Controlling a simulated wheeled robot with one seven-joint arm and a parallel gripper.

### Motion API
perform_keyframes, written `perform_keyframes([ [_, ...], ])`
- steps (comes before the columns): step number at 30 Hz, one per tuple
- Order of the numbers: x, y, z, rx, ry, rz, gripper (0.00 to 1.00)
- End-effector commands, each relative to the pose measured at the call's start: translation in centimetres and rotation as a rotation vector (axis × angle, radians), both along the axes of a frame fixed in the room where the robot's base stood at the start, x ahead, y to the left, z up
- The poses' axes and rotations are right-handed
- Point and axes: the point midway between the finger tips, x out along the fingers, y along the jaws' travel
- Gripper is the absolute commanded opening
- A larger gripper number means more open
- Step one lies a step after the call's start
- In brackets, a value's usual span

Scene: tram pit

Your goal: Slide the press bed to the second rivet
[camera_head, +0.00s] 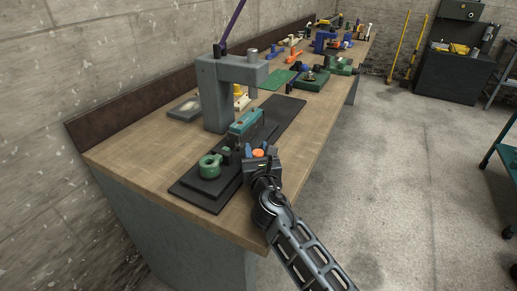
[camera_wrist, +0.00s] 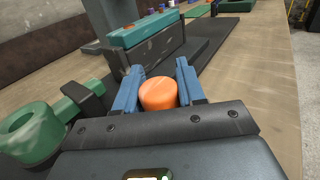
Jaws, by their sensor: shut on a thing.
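The grey press (camera_head: 224,88) stands on the workbench with a purple lever (camera_head: 234,22) rising from its top. Its black bed (camera_head: 205,196) lies along the bench, and a teal block (camera_head: 245,122) sits on it. A green ring-ended part (camera_head: 210,166) rests at the near end of the bed; it also shows in the wrist view (camera_wrist: 35,135). My gripper (camera_head: 259,154) is at the bed's right side. In the wrist view its blue fingers (camera_wrist: 159,90) are shut on an orange knob (camera_wrist: 158,94).
A green mat (camera_head: 277,80) and a green vice (camera_head: 311,80) lie farther along the bench, with several tools beyond. A dark cabinet (camera_head: 452,75) stands at the back right. The floor (camera_head: 385,165) right of the bench is clear.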

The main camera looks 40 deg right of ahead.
Motion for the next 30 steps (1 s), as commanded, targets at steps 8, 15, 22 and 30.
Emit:
perform_keyframes([
  [8,0.0,0.5,-0.2,0.002,0.002,0.008,0.6],
  [15,-0.1,0.4,-0.2,0.001,0.002,0.006,0.6],
  [22,-2.4,2.0,-0.3,0.003,0.003,0.006,0.6],
  [30,-5.6,4.3,-0.3,0.003,0.003,0.009,0.6],
])
